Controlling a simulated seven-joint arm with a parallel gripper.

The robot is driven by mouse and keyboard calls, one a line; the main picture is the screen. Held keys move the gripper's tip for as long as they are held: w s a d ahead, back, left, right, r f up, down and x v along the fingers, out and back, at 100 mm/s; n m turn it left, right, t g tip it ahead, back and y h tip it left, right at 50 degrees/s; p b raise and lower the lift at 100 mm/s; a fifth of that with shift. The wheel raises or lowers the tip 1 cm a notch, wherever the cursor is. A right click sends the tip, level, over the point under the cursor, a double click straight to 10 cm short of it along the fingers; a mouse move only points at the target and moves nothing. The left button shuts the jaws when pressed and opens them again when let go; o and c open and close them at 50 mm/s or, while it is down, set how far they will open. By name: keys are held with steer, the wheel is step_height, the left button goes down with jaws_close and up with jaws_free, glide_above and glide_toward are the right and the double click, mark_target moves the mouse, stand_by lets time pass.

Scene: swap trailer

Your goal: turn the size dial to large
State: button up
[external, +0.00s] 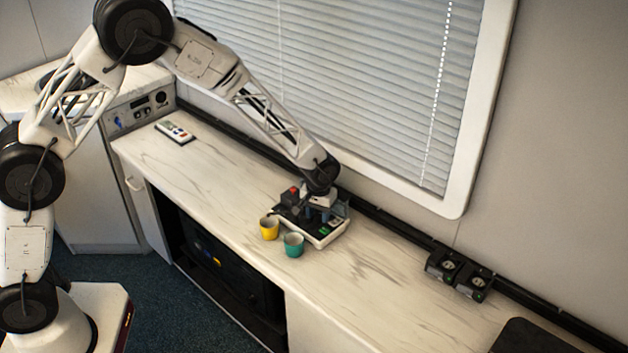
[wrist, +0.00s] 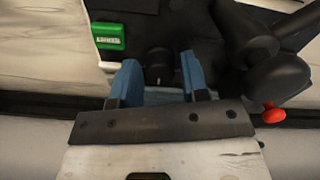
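The machine is a small white-edged unit with a dark top (external: 322,239) on the counter. In the wrist view, a round black dial (wrist: 159,66) with a small pale mark sits on its dark panel. My gripper (wrist: 159,60) has its two blue fingers open, one on each side of the dial in the picture, with a gap at both sides. I cannot tell how deep the fingertips reach beside it. In the external view, my gripper (external: 318,212) points down over the machine and hides the dial. No size marking is readable.
A green switch (wrist: 108,36) lies left of the dial; black cylinders (wrist: 262,60) and a red knob (wrist: 273,115) lie right. A yellow cup (external: 269,229) and teal cup (external: 293,245) stand in front.

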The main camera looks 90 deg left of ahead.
steer(key=c, duration=0.6)
steer(key=shift+m, duration=0.5)
steer(key=m, duration=0.9)
steer(key=o, duration=0.6)
steer(key=shift+o, duration=0.2)
steer(key=shift+r, duration=0.1)
